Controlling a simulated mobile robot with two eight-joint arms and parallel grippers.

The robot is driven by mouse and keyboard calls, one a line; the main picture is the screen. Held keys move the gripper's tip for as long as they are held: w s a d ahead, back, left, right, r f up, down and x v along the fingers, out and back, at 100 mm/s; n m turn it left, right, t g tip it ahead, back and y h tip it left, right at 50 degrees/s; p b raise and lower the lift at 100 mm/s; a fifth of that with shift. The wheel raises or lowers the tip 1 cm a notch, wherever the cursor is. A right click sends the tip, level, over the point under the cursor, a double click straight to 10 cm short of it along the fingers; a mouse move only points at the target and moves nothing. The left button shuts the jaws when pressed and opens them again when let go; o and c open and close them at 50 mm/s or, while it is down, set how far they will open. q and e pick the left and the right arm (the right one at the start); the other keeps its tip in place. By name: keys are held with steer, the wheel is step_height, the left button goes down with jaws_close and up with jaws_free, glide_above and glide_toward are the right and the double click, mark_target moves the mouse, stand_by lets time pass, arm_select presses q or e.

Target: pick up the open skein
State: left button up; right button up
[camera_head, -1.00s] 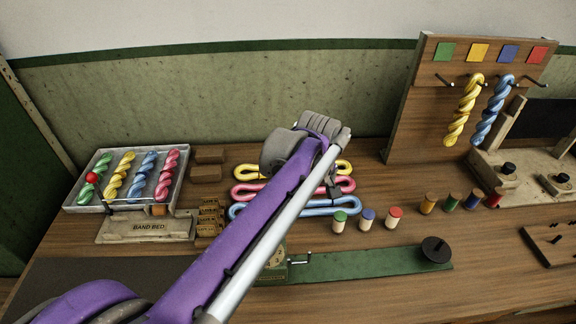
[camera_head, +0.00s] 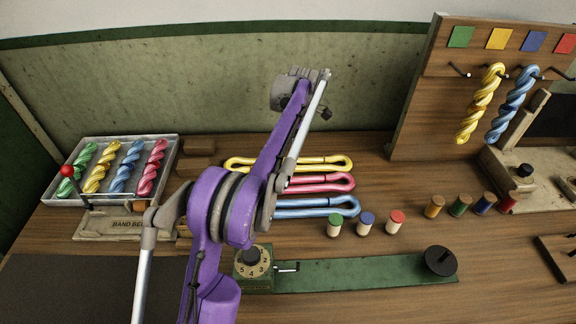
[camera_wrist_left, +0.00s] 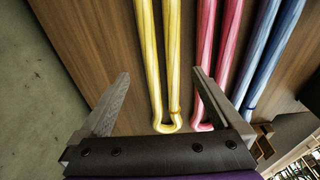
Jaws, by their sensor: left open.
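Three open skeins lie as long flat loops side by side on the wooden bench: a yellow skein (camera_head: 335,163), a pink skein (camera_head: 335,182) and a blue skein (camera_head: 345,204). My purple arm crosses in front of them in the head view and hides part of the pink and blue ones. In the left wrist view my left gripper (camera_wrist_left: 160,73) is open and empty. The yellow skein (camera_wrist_left: 155,60) runs between its fingers, its looped end near the palm. The pink skein (camera_wrist_left: 206,45) passes by the right finger, and the blue skein (camera_wrist_left: 262,50) lies beyond it.
A tray (camera_head: 177,150) of twisted skeins stands left. A peg board (camera_head: 420,110) with yellow and blue twisted skeins stands right. Several small colored spools, including a red-topped one (camera_head: 396,223), stand right of the loops. A green bar (camera_head: 360,273) with a dial lies in front.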

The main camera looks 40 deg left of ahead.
arm_select(q)
steer(key=f, duration=0.5)
steer(key=shift+s+a+f, duration=0.2)
steer(key=shift+s+f, duration=0.1)
steer(key=c, duration=1.3)
steer(key=shift+r, duration=0.1)
steer(key=shift+c, duration=0.2)
